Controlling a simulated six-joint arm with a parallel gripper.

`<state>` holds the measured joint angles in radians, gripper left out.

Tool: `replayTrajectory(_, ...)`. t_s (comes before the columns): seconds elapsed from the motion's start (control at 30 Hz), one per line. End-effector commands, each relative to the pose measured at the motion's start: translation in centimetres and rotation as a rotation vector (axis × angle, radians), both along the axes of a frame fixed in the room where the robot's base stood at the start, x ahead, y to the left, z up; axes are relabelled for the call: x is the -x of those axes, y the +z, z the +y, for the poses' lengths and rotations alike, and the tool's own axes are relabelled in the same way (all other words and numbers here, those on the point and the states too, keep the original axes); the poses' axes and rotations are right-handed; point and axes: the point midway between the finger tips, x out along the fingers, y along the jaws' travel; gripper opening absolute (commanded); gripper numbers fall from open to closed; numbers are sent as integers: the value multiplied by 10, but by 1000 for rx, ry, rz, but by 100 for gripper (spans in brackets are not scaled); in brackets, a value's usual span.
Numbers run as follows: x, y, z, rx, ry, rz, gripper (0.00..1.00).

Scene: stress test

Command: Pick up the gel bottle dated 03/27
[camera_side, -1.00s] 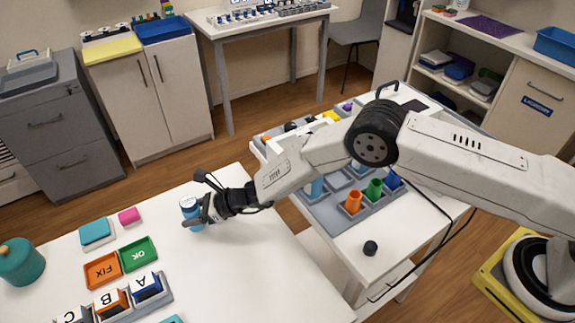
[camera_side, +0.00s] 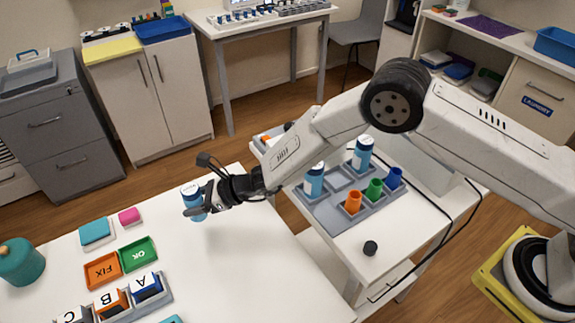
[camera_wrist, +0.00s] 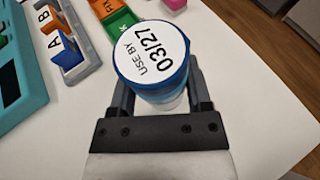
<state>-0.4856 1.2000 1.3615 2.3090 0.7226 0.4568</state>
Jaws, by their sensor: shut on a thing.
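The gel bottle dated 03/27 (camera_wrist: 152,55) has a blue body and a round white lid label reading "USE BY 03/27" in the wrist view. It also shows in the side view (camera_side: 192,200), over the left white table. My gripper (camera_side: 203,198) is shut on this bottle, with one dark finger on each side of it in the wrist view (camera_wrist: 160,98). The bottle is upright or nearly so. Its lower part is mostly hidden in the wrist view. Two other blue bottles with white lids stand in the grey tray on the cart, one (camera_side: 314,181) nearer and one (camera_side: 362,153) farther.
The grey tray (camera_side: 328,215) also holds orange, green and blue cups. A small black cap (camera_side: 370,248) lies on the cart. On the left table are an orange FIX tray (camera_side: 103,271), a green OK tray (camera_side: 138,254), lettered blocks and a teal jar (camera_side: 20,262). The table's middle is clear.

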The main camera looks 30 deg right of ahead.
Motion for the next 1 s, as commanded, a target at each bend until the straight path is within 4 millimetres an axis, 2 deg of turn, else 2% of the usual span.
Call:
replayTrajectory(0.27,24,35,-14,-3,-1,-1,0)
replayTrajectory(0.7,74,60,-44,-2,-1,-1,0)
replayTrajectory(1.0,95,71,-56,-2,-1,-1,0)
